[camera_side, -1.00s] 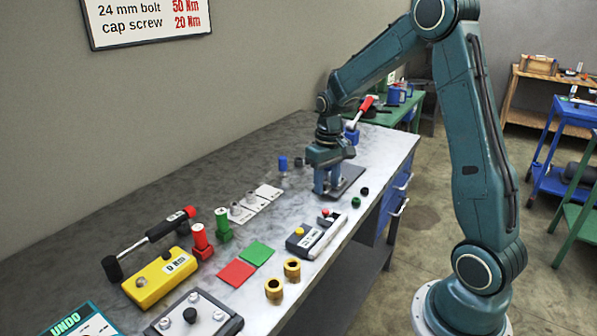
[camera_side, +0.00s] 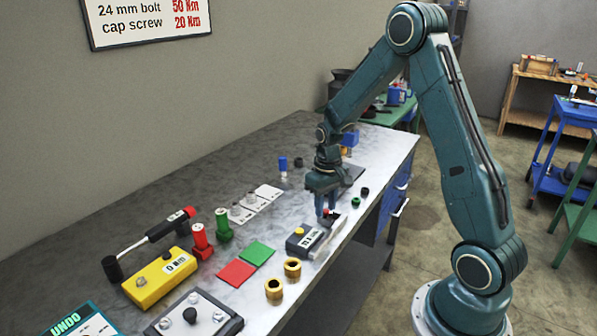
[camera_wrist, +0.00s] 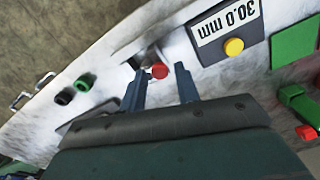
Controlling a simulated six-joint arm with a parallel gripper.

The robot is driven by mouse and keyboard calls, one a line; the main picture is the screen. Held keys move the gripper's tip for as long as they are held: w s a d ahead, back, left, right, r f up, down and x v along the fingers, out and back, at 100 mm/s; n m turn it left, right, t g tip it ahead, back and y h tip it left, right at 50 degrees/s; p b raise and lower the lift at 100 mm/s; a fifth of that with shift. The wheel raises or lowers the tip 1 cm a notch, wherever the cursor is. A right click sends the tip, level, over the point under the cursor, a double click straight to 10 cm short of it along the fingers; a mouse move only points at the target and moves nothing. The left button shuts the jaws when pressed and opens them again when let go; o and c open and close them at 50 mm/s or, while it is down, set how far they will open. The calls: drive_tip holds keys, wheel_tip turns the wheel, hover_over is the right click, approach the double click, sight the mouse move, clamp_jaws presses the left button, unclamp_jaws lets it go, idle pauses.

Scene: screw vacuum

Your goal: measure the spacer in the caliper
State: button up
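The caliper (camera_side: 304,242) is a dark block with a yellow button, a white display and a pale beam at the front of the bench. In the wrist view its display (camera_wrist: 226,24) reads 30.0 mm, upside down. My gripper (camera_side: 326,219) is open, low over the caliper's far end. In the wrist view a red knob (camera_wrist: 160,70) shows between and just past my gripper's fingertips (camera_wrist: 158,74), with gaps on both sides. A green ring (camera_side: 356,203) and a black ring (camera_side: 365,191) lie beyond; two brass rings (camera_side: 283,279) stand nearer. Which is the spacer, I cannot tell.
Red and green mats (camera_side: 247,263) lie left of the caliper. A dark plate (camera_side: 350,175) lies behind my gripper. The bench edge is close on the right.

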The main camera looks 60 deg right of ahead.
clamp_jaws()
drive_tip(key=shift+a, duration=1)
drive_tip(key=shift+o, duration=1.5)
unclamp_jaws()
drive_tip(key=shift+r, duration=0.2)
wheel_tip(320, 180, up, 14)
drive_tip(key=shift+f, duration=0.25)
